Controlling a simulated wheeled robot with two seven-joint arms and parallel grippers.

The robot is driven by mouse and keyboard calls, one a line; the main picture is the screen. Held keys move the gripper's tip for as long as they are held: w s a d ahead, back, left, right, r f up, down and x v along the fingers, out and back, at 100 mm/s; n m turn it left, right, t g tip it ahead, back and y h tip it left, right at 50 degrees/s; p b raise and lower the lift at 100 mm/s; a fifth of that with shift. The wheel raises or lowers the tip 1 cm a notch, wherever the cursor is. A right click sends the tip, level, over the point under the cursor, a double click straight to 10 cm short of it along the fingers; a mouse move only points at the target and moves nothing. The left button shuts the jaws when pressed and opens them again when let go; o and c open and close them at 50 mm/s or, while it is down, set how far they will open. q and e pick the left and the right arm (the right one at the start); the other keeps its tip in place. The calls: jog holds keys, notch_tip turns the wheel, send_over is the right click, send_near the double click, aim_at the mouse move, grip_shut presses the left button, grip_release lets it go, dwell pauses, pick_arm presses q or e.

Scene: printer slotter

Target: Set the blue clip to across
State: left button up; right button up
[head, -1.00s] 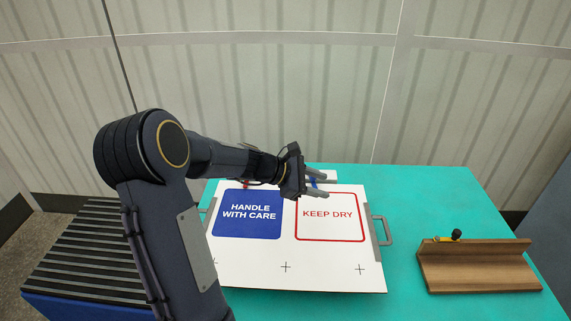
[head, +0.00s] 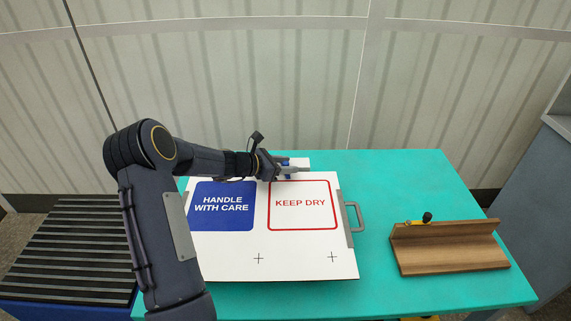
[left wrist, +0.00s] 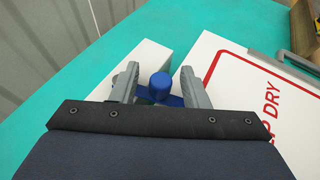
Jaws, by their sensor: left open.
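The blue clip (left wrist: 161,84) shows in the left wrist view as a round blue knob on a blue bar. The bar lies over a white strip at the back edge of the white board (head: 300,262). My left gripper (left wrist: 156,78) is open, with one finger on each side of the knob; I cannot tell whether they touch it. In the head view my left gripper (head: 296,168) is at the back edge of the board and mostly hides the clip (head: 286,164). My right gripper is not in view.
The board bears a blue HANDLE WITH CARE panel (head: 222,206) and a red KEEP DRY frame (head: 302,205). A grey handle (head: 354,217) is at its right side. A wooden ledge (head: 450,252) with a yellow and black item (head: 426,218) stands right on the teal table (head: 400,180).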

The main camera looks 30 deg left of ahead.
pick_arm(q)
grip_shut()
jog(key=shift+r, duration=0.1)
jog(key=shift+s+a+r+m+g+h+p, duration=0.1)
jog(key=shift+a+r+m+g+h+p, duration=0.15)
jog(key=shift+m+h+p, duration=0.6)
jog(key=shift+s+a+f+m+g+h+p, duration=0.25)
jog(key=shift+m+g+h+p, duration=0.1)
jog(key=shift+m+g, duration=0.2)
grip_release()
